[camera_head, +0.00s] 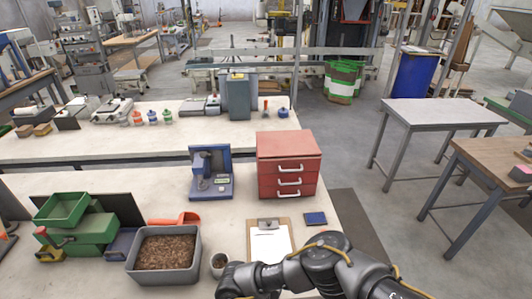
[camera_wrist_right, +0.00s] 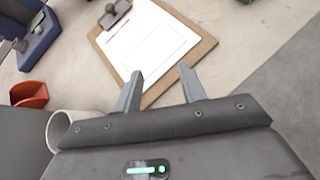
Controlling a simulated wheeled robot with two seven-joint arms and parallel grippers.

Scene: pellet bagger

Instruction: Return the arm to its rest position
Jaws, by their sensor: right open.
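My right arm (camera_head: 330,265) reaches in from the bottom right of the head view, over the front edge of the bench. Its gripper shows in the right wrist view (camera_wrist_right: 160,85), with two grey fingers apart and nothing between them. The fingers are seen over the lower edge of a clipboard with white paper (camera_wrist_right: 155,40); whether they touch it I cannot tell. The clipboard also lies on the bench in the head view (camera_head: 269,245). My left gripper is not in view.
A cup (camera_head: 218,262) stands close to the right gripper. A grey bin of brown pellets (camera_head: 140,277), an orange scoop (camera_head: 180,219), a blue-grey device (camera_head: 211,175) and a red drawer cabinet (camera_head: 288,163) are on the bench (camera_head: 110,185).

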